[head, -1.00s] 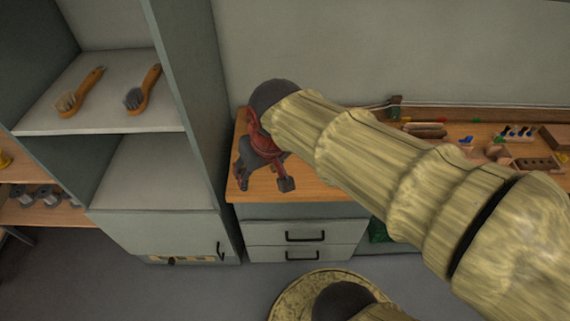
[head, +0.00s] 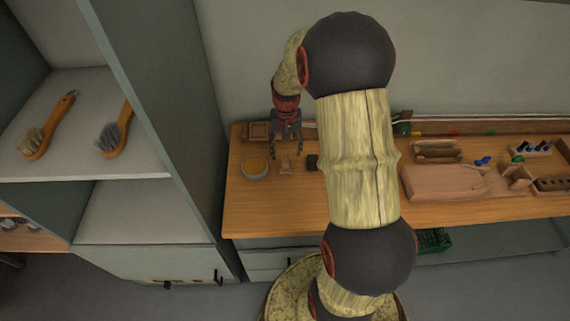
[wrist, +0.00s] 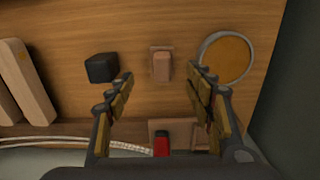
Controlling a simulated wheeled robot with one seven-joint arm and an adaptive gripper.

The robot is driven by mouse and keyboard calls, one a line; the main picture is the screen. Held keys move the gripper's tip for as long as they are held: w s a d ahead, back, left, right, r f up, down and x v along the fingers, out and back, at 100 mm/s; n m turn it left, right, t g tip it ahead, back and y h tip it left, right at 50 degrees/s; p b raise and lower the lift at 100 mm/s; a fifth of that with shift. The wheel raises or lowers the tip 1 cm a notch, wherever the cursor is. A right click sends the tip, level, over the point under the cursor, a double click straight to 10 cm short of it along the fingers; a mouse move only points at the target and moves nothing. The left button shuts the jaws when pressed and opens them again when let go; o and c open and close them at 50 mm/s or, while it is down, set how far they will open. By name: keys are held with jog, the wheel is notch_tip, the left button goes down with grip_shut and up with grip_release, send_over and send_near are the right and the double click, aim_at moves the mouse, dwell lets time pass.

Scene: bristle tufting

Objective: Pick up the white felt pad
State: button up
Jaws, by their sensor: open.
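I cannot make out a white felt pad in either view. My gripper (head: 286,168) points down over the left end of the wooden bench, open with nothing between its fingers. In the wrist view its two fingers spread to either side of a small pinkish-brown block (wrist: 162,66) on a slightly larger flat piece. This block also shows below the fingers in the head view (head: 285,166). It appears beyond the fingertips, and I cannot tell the gap.
A round dish with amber contents (head: 254,168) lies left of the gripper; a dark block (head: 312,162) lies right. A wooden box (head: 258,131) stands behind. A tall cabinet (head: 170,100) with brushes stands left.

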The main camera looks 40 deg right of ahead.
aim_at(285, 158)
jog(key=f+b, duration=0.1)
jog(key=f, duration=0.2)
jog(key=f+b, duration=0.2)
jog(key=f, duration=0.2)
jog(key=shift+w+a, duration=0.1)
jog(key=shift+a, duration=0.1)
jog(key=shift+c, duration=0.5)
jog(key=c, duration=1.1)
jog(key=shift+c, duration=0.2)
